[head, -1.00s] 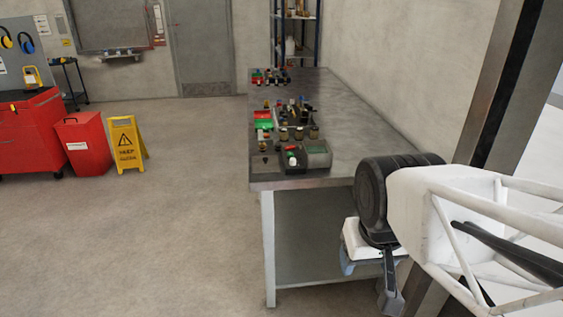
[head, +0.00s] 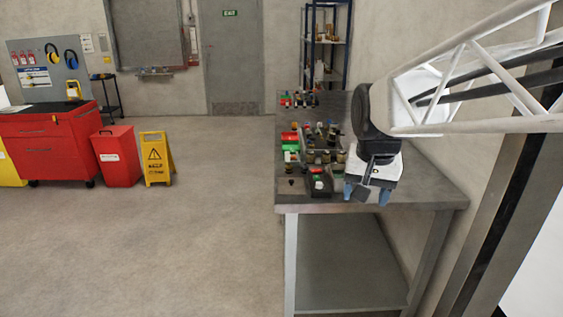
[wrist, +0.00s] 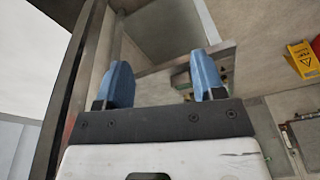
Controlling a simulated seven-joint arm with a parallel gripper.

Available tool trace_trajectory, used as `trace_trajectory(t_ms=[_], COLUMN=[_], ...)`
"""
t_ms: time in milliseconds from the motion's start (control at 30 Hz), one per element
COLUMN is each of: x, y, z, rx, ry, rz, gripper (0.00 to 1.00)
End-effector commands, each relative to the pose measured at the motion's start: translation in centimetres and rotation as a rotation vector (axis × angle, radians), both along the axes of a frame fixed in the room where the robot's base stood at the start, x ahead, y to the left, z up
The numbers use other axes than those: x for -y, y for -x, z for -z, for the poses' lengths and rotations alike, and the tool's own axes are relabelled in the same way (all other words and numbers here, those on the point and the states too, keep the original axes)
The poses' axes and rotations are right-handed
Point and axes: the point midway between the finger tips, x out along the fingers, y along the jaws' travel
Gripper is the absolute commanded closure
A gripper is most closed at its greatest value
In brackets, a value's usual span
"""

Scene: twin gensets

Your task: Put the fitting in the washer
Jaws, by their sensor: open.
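My gripper (head: 366,196) is open, with its two blue fingers apart over the right front of the metal workbench (head: 428,192) in the head view. The same gripper (wrist: 162,72) shows in the wrist view with nothing between its fingers. A cluster of small parts (head: 327,140) stands on the bench, left of my gripper and farther back. The parts are too small to tell which is the fitting or which is the washer. My arm may hide part of the cluster's right side.
A green tray (head: 291,147) lies in the cluster, and a dark box (head: 320,184) is near the bench's front edge. A blue shelf rack (head: 342,45) stands behind. A red bin (head: 117,156) and yellow floor sign (head: 156,158) are far left. The bench's right front is mostly bare.

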Motion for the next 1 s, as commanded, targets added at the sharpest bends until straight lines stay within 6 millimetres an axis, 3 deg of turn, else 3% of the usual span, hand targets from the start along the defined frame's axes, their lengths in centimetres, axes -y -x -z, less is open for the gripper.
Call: trace_trajectory(t_ms=[500, 1000], x=[-1.3, -2.8], y=[-12.4, -24.2], z=[-2.2, -2.0], rx=[-0.033, -0.062], ry=[-0.030, -0.055], rz=[0.160, 0.319], gripper=[0.37, 0.37])
